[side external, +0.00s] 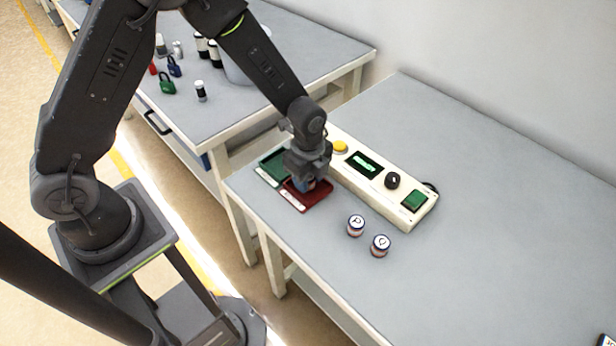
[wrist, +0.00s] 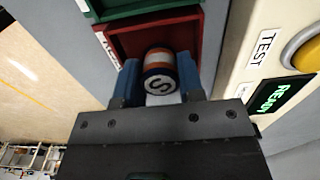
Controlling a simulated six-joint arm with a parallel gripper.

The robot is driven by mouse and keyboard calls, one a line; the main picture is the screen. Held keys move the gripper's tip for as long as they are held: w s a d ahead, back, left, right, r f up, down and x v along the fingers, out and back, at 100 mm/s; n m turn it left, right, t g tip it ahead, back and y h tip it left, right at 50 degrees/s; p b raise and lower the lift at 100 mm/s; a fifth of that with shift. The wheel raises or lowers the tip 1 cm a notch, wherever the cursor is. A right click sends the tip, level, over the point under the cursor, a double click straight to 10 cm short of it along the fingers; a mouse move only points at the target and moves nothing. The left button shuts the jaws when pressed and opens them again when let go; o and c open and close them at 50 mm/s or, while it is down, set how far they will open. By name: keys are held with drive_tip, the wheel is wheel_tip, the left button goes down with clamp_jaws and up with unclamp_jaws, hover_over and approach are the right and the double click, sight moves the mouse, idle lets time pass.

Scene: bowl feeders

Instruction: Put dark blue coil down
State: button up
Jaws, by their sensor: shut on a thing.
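The coil (wrist: 160,66) is a small cylinder with dark blue, white and orange bands and a letter like S on its white end. It sits between the two blue fingers of my gripper (wrist: 158,80), which are shut on it. The red tray (wrist: 196,22) lies under and around the coil in the wrist view. In the side view my gripper (side external: 306,180) is low over the red tray (side external: 318,197) and hides most of the coil. I cannot tell whether the coil touches the tray floor.
A green tray (side external: 268,170) adjoins the red one. A white tester box (side external: 405,208) with a yellow button, knob and lit READY display stands close on the right. Two banded coils marked P (side external: 356,226) and Q (side external: 380,246) stand in front. The right of the table is mostly clear.

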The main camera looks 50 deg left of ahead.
drive_tip(key=shift+f, duration=0.25)
drive_tip(key=shift+f, duration=0.1)
drive_tip(key=o, duration=0.7)
drive_tip(key=s+a+r+n+t, duration=0.1)
drive_tip(key=s+a+r+n, duration=0.2)
drive_tip(key=r, duration=0.9)
drive_tip(key=s+a+r+n+t, duration=0.15)
drive_tip(key=s+r+n, duration=0.3)
drive_tip(key=r, duration=0.75)
drive_tip(key=s+a+r+n+t, duration=0.2)
drive_tip(key=s+r+n+t, duration=0.1)
drive_tip(key=s+n, duration=0.7)
drive_tip(key=shift+a+v, duration=0.2)
drive_tip(key=shift+v, duration=0.65)
